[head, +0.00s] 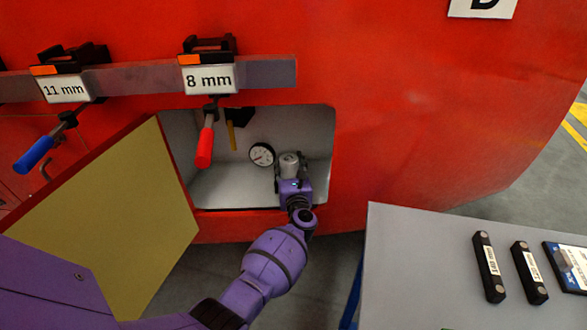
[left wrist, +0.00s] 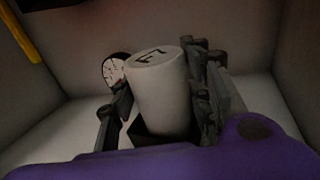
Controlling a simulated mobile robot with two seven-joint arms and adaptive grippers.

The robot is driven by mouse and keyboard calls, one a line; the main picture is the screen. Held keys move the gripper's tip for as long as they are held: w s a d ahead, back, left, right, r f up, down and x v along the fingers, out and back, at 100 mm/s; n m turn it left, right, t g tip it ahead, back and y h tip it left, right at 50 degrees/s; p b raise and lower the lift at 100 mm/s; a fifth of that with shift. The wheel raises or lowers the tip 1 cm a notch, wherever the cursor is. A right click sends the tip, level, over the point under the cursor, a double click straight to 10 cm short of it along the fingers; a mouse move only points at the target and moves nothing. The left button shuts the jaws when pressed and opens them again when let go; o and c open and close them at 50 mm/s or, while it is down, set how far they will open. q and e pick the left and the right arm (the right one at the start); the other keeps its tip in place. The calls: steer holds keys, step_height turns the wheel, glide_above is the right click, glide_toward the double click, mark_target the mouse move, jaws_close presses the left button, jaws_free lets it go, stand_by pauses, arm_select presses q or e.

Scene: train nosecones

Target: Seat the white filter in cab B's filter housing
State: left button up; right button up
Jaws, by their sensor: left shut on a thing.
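The white filter (left wrist: 160,92) is a pale cylinder with a dark mark on its end face. It stands slightly tilted between the dark fingers of my left gripper (head: 290,172), which is shut on it. In the head view the filter (head: 289,160) shows small and greyish inside an open, pale-walled compartment (head: 225,188) in the red cab side. My left gripper is in the right part of that compartment. A dark part sits at the filter's lower end in the left wrist view; I cannot tell whether it is a housing or my gripper.
A round gauge (head: 262,154) is left of the filter. A yellow-faced door (head: 120,205) hangs open at left. Clamps labelled 11 mm (head: 64,88) and 8 mm (head: 209,79) sit on a bar above. A grey table (head: 420,265) holds black blocks at right. The cab's letter is cut off.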

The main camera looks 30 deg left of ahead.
arm_select(q)
steer(key=shift+w+a+f, duration=0.1)
steer(key=shift+w+a, duration=0.05)
steer(key=shift+a, duration=0.05)
steer(key=shift+f, duration=0.2)
steer(key=o, duration=1.3)
steer(key=shift+o, duration=0.2)
arm_select(e)
steer(key=shift+s+a+f, duration=0.25)
steer(key=shift+s+f, duration=0.05)
steer(key=shift+f, duration=0.05)
arm_select(q)
steer(key=shift+r, duration=0.2)
steer(key=shift+s+d+r, duration=0.1)
steer(key=shift+s+d, duration=0.1)
steer(key=v, duration=1.1)
steer(key=shift+s+d+p, duration=0.2)
steer(key=shift+s+p, duration=0.1)
steer(key=shift+p, duration=0.1)
arm_select(e)
steer(key=shift+d+r, duration=0.1)
steer(key=shift+r, duration=0.4)
